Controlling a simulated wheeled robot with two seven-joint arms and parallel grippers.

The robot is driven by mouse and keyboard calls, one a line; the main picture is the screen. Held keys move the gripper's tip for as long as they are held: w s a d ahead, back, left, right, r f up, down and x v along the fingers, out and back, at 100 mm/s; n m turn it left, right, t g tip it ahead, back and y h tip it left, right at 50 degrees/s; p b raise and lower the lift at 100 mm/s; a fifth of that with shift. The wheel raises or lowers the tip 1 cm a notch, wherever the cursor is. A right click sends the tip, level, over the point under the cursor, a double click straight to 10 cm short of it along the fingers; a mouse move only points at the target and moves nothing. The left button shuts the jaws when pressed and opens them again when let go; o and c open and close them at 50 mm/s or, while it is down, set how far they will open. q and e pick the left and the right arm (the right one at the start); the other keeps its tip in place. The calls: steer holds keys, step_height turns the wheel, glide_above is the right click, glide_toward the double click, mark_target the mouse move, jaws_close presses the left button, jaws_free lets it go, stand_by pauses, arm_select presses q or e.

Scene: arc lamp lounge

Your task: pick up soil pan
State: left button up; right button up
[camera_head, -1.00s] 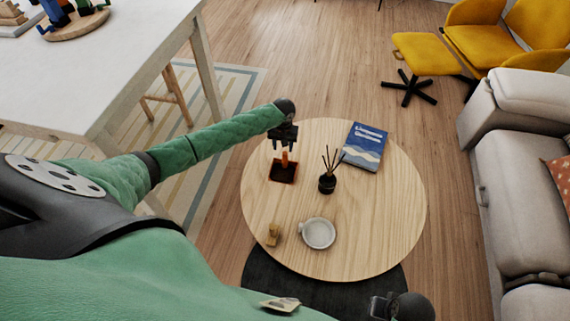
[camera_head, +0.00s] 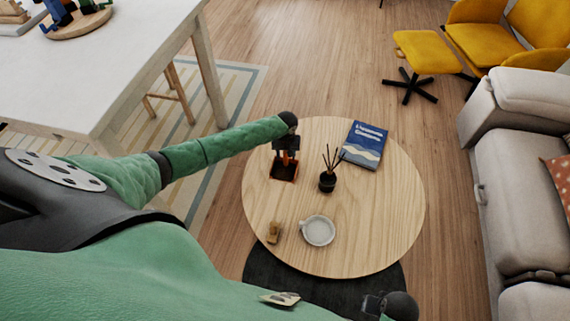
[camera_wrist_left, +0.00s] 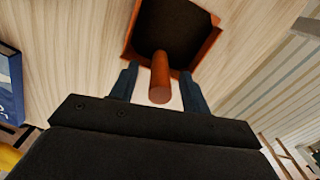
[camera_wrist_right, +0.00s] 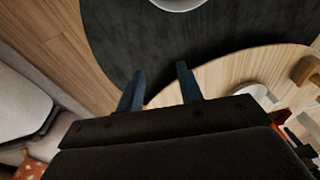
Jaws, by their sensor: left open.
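The soil pan (camera_head: 284,173) lies on the round wooden table near its left edge. In the left wrist view it is a brown-orange square pan (camera_wrist_left: 130,45) with dark soil-coloured inside and a round handle (camera_wrist_left: 160,80) pointing at my wrist. My left gripper (camera_head: 286,152) is over the pan's handle; in the left wrist view its fingers (camera_wrist_left: 160,84) are open, one on each side of the handle, with gaps beside it. My right gripper (camera_wrist_right: 160,82) is open and empty by the table's near edge; its arm end shows at the bottom of the head view (camera_head: 385,305).
On the round table (camera_head: 380,230) are a black reed diffuser (camera_head: 327,182), a blue book (camera_head: 363,145), a light round dish (camera_head: 318,230) and a small wooden object (camera_head: 274,232). A dark lower disc (camera_head: 290,275) shows beneath. A sofa (camera_head: 520,190) stands at right, a white table (camera_head: 100,60) at left.

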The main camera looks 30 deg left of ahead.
arm_select(q)
steer(key=shift+f, duration=0.85)
jaws_close()
